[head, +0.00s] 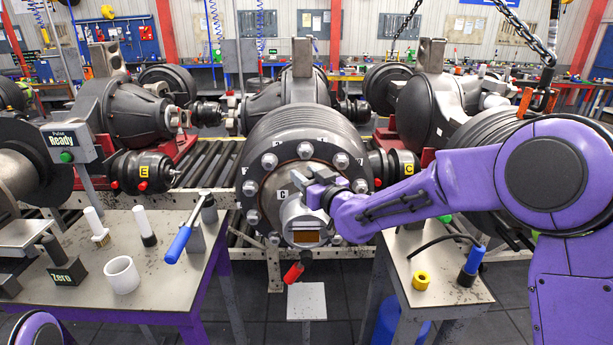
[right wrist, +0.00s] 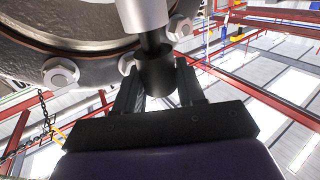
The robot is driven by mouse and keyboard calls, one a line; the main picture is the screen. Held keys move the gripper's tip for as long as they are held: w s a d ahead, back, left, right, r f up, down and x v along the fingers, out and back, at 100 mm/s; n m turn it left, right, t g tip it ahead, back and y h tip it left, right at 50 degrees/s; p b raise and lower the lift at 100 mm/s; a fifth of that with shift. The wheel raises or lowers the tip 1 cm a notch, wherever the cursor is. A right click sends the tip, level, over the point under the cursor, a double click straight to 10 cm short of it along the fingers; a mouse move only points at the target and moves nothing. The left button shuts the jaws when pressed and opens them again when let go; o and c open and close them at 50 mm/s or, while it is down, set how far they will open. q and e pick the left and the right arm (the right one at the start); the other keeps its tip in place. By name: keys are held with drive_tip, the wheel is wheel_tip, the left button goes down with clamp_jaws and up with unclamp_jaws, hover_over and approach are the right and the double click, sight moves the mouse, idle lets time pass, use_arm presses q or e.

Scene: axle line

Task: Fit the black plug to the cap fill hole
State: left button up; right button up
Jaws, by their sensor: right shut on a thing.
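The silver cap (head: 303,215), with a small window low on its face, sits at the middle of the big hub (head: 262,188). My right gripper (head: 322,184) is at the cap's upper right in the head view. In the right wrist view, my right gripper (right wrist: 158,88) is shut on the black plug (right wrist: 155,72), a dark cylinder with a thinner neck. The neck points at the silver cap (right wrist: 142,14) and appears to meet it. I cannot tell how deep it sits. The fill hole is hidden. My left gripper is out of view.
The right table (head: 440,295) holds a yellow ring (head: 421,280) and a blue-topped tool (head: 472,265). Bolts (head: 305,150) ring the hub closely.

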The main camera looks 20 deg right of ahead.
drive_tip(key=shift+f+b, duration=0.8)
drive_tip(key=shift+f, duration=0.25)
drive_tip(key=o, duration=1.1)
drive_tip(key=shift+f, duration=0.1)
drive_tip(key=shift+o, duration=0.2)
drive_tip(key=b+v, duration=0.3)
drive_tip(key=v, duration=0.7)
drive_tip(key=shift+s+b, duration=0.25)
drive_tip(key=shift+b, duration=0.05)
